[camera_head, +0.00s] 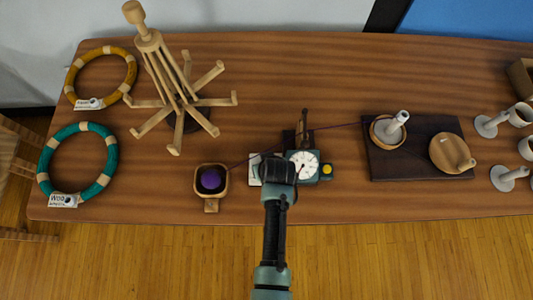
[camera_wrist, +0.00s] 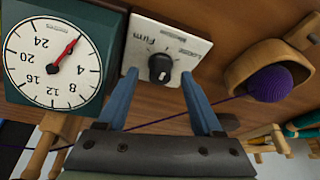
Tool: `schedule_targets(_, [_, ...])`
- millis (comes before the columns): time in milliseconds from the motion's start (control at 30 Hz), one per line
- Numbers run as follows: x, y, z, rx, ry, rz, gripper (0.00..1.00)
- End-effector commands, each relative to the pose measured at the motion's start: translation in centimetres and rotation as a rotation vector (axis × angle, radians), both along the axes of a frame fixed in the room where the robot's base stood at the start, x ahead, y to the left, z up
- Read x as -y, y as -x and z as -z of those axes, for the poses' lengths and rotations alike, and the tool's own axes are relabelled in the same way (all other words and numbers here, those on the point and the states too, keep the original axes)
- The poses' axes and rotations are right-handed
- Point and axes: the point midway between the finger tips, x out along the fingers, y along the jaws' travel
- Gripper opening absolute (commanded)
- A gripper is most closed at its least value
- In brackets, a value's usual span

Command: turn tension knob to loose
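The tension knob (camera_wrist: 160,67) is black and round with a small pale mark on its face. It sits on a pale plate (camera_wrist: 190,45) whose printed labels appear upside down; "Firm" is readable, but which label the mark points at I cannot tell. My gripper (camera_wrist: 159,75) is open, its two blue fingers on either side of the knob with a gap to each. In the head view my gripper (camera_head: 279,172) hides the knob, and only the left part of the pale plate (camera_head: 254,170) shows. A white counter dial (camera_head: 303,164) with a red needle sits beside it.
A wooden bowl (camera_head: 211,194) with a purple yarn ball stands left, its strand running past the gripper to a spool board (camera_head: 390,160) at right. A yellow button (camera_head: 327,170) is right of the dial.

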Motion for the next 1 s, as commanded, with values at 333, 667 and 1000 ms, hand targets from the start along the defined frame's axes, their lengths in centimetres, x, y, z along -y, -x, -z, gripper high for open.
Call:
schedule_targets(333, [0.01, 0.00, -0.03, 0.000, 0.000, 0.000, 0.06])
schedule_targets(667, [-0.02, 0.02, -0.06, 0.000, 0.000, 0.012, 0.00])
schedule_targets(1000, [-0.13, 0.02, -0.19, 0.001, 0.001, 0.166, 0.00])
